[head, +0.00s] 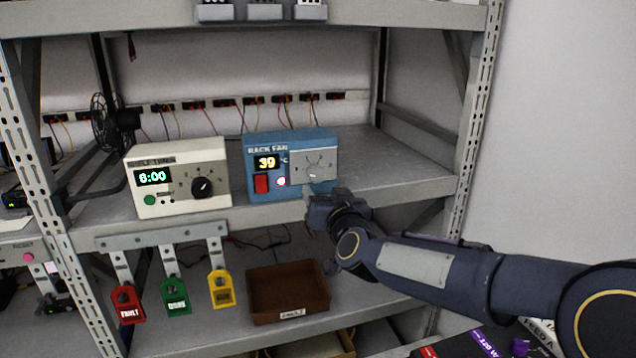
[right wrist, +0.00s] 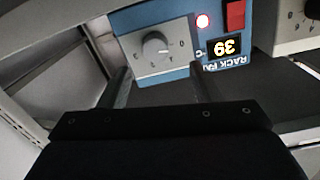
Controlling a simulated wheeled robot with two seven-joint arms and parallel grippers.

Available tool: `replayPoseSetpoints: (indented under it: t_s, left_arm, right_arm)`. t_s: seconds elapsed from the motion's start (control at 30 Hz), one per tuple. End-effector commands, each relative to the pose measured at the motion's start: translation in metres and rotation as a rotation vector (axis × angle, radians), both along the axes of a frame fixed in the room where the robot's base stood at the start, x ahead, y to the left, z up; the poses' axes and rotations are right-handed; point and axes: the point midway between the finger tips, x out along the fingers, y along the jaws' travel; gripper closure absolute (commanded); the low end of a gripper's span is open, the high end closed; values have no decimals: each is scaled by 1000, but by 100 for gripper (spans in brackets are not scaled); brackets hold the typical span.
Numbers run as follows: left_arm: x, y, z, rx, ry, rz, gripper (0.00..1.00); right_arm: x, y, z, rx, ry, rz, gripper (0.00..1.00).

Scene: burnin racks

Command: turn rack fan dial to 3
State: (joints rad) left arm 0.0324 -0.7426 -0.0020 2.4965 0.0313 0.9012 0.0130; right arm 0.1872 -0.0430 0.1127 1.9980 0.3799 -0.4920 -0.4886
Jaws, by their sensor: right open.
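The blue rack fan box (head: 262,193) stands on the middle shelf, its display reading 39. Its grey dial (head: 314,172) sits on a light grey plate at the box's right side. In the right wrist view the round dial (right wrist: 157,47) appears upside down, with a small pale mark; I cannot read the setting for sure. My right gripper (head: 309,190) is just in front of and below the dial. Its two fingers (right wrist: 160,82) are apart with nothing between them, and show short of the dial. My left gripper is not in view.
A cream timer box (head: 180,197) with a black knob and display 6:00 stands left of the fan box. A brown tray (head: 288,318) and red, green and yellow tags hang or sit below. The shelf (head: 400,172) right of the fan box is clear, up to a metal upright (head: 474,120).

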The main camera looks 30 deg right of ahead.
Motion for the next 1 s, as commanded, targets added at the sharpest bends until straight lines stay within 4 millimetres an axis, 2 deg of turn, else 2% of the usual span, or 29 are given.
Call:
replayPoseSetpoints:
  t_s: [0.5,0.63,0.9,1.0]
  left_arm:
    - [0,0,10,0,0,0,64]
    - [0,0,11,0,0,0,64]
    - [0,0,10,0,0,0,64]
    - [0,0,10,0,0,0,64]
  right_arm:
    - [67,-22,2,-3,-11,-17,42]
    - [75,-24,2,-4,-12,-15,42]
    - [76,-25,1,-4,-12,-15,42]
    - [76,-24,1,-4,-12,-15,53]
